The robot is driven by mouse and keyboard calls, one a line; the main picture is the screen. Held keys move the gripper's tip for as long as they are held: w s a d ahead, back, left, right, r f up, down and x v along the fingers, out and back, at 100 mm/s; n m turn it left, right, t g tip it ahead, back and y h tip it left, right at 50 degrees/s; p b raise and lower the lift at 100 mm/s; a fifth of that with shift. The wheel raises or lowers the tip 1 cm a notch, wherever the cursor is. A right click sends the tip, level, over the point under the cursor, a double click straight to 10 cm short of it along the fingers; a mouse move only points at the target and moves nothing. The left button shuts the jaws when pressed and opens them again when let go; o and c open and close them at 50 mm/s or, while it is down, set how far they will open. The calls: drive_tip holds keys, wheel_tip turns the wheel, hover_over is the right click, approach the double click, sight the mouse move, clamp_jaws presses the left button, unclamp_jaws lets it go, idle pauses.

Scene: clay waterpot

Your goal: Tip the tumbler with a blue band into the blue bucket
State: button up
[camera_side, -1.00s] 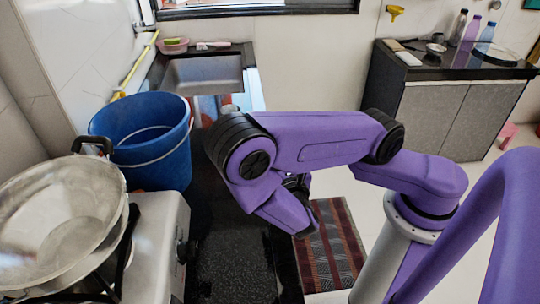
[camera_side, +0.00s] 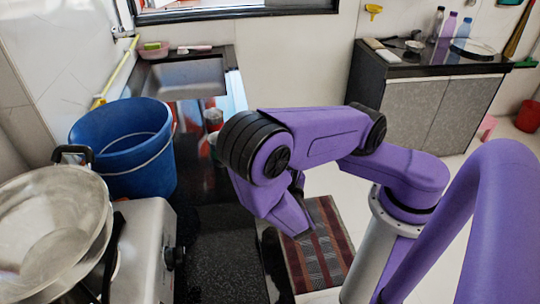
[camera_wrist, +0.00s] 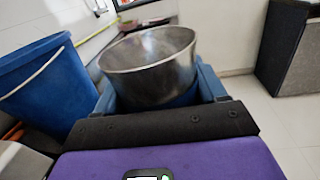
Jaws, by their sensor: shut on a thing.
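A steel tumbler (camera_wrist: 150,55) with a wide open mouth stands between the fingers of my gripper (camera_wrist: 158,88) in the wrist view. A strip of blue, its band, shows low on it. My gripper is shut on the tumbler, which looks roughly upright. The tumbler's inside bottom is hidden. The blue bucket (camera_wrist: 40,85) is to the left of the tumbler, apart from it. In the side view the blue bucket (camera_side: 125,150) stands upright at the left, with a pale wire handle. There my gripper is hidden behind my arm, and a small silvery rim (camera_side: 213,115) shows just left of the arm.
Steel bowls (camera_side: 50,225) sit on a stove (camera_side: 150,235) in front of the bucket. A sink (camera_side: 185,77) lies behind it. The black counter (camera_side: 215,240) is clear at the front. A second counter (camera_side: 430,68) with bottles stands at the back right.

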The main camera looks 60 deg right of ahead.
drive_tip(key=shift+r, duration=0.1)
wheel_tip(320, 180, up, 26)
drive_tip(key=w+a, duration=1.1)
drive_tip(key=w, duration=0.4)
drive_tip(key=w+d+n, duration=0.1)
drive_tip(key=w+d, duration=0.1)
drive_tip(key=w, duration=1.6)
wheel_tip(320, 180, down, 12)
drive_tip(key=s+n, duration=0.1)
drive_tip(key=n, duration=0.8)
drive_tip(key=shift+s+d, duration=0.4)
drive_tip(key=shift+d, duration=0.05)
